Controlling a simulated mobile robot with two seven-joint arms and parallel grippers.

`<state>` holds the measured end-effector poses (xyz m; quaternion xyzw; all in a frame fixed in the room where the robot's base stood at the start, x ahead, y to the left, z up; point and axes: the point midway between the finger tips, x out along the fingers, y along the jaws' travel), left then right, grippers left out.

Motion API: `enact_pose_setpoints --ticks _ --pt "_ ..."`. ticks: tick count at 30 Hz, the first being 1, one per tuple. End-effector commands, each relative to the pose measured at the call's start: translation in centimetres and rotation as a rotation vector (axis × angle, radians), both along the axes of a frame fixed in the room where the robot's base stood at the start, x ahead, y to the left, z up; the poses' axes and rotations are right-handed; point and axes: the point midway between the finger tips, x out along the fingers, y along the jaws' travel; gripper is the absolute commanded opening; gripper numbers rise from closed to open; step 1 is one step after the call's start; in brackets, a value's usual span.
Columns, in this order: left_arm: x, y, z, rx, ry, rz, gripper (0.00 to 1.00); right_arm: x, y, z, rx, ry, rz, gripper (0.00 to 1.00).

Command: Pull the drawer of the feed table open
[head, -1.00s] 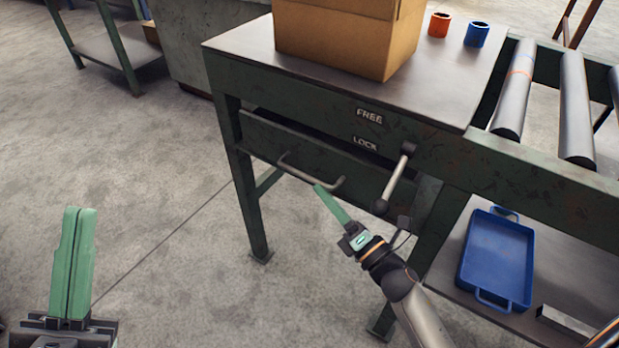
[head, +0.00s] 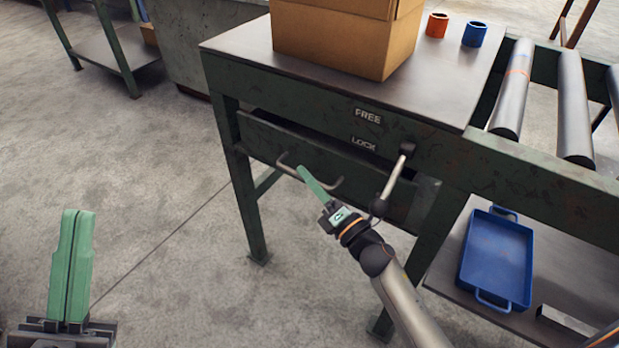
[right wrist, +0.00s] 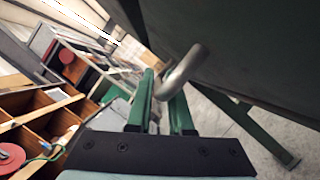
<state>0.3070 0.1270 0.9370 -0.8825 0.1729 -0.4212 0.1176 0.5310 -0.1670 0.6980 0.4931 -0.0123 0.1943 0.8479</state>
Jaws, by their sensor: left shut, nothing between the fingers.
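The feed table's drawer (head: 262,141) has a dark green front with a dark gap above it. A grey bar handle (head: 327,187) is on that front; its curved end also shows in the right wrist view (right wrist: 184,66). My right gripper (head: 305,173) is at the handle, its fingertips overlapping the bar's middle. In the right wrist view, my right gripper's fingers (right wrist: 160,98) are apart, and the bar lies between them. Contact cannot be told. My left gripper (head: 73,215) is shut and empty at lower left, away from the table.
A lever (head: 394,178) sits right of the handle, near FREE and LOCK labels (head: 364,143), close to my right wrist. A cardboard box (head: 345,40) and orange and blue cups stand on the tabletop (head: 440,85). A blue tray (head: 497,258) lies on the lower shelf. Floor before the drawer is clear.

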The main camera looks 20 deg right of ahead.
Motion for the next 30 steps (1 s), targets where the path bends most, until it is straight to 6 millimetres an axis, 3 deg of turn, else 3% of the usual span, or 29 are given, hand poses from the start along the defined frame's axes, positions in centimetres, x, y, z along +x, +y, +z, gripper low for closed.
enact_pose_setpoints --ticks 5,30 --pt "0.00 -0.01 0.00 0.000 0.000 0.000 0.00 -0.02 0.00 -0.01 0.000 0.000 0.000 0.00" --pt "-0.01 -0.01 -0.01 0.002 -0.001 -0.001 0.00 -0.03 0.00 -0.04 0.000 0.000 0.000 0.00"
